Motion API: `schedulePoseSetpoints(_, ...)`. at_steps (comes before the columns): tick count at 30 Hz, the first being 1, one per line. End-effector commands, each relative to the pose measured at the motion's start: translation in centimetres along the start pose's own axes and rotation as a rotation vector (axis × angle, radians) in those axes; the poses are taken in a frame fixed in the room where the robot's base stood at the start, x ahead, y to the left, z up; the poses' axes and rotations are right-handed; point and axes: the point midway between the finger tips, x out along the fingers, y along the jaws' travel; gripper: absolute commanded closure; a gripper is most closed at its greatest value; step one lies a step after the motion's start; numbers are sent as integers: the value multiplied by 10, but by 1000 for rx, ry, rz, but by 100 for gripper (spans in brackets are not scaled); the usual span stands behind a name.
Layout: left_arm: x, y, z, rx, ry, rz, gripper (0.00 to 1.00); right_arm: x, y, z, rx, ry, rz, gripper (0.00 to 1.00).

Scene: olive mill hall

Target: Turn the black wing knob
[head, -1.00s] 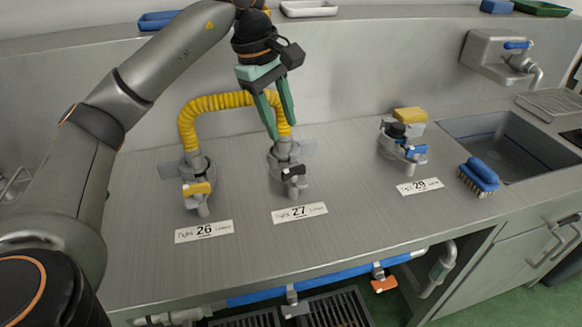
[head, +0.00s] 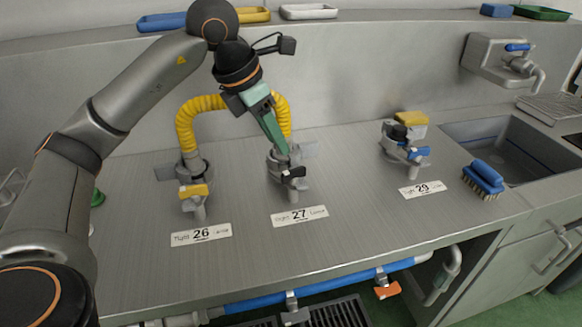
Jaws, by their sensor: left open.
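The black wing knob (head: 293,172) is on the front of the middle grey valve (head: 283,185), behind the label 27 (head: 300,216). My left gripper (head: 282,150) points down at this valve, its green fingertips just above and behind the knob. Its fingers overlap from this angle, with nothing seen between them. It is open, and the knob is clear of it in the picture. Whether the fingertips touch the valve's top I cannot tell. My right gripper is out of view.
A yellow hose (head: 186,124) arches between the middle valve and the left valve with a yellow knob (head: 193,190). The right valve has a blue knob (head: 418,153). A blue brush (head: 483,177) lies by the sink (head: 510,150). The counter's front is clear.

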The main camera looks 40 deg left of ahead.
Motion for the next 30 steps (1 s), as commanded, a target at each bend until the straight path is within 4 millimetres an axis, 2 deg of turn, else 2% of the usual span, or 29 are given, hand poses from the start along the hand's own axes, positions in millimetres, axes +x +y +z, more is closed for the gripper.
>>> schedulePoseSetpoints(1,14,0,-2,1,5,-1,57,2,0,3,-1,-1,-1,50)
schedulePoseSetpoints(6,49,-1,-1,2,3,-2,57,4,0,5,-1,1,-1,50)
schedulePoseSetpoints(12,78,0,-1,1,3,-1,57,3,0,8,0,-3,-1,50)
schedulePoseSetpoints(18,89,0,0,2,0,0,57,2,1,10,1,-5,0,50)
schedulePoseSetpoints(26,90,0,0,2,0,0,57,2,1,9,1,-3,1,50)
schedulePoseSetpoints(30,90,0,0,2,0,0,73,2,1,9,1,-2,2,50)
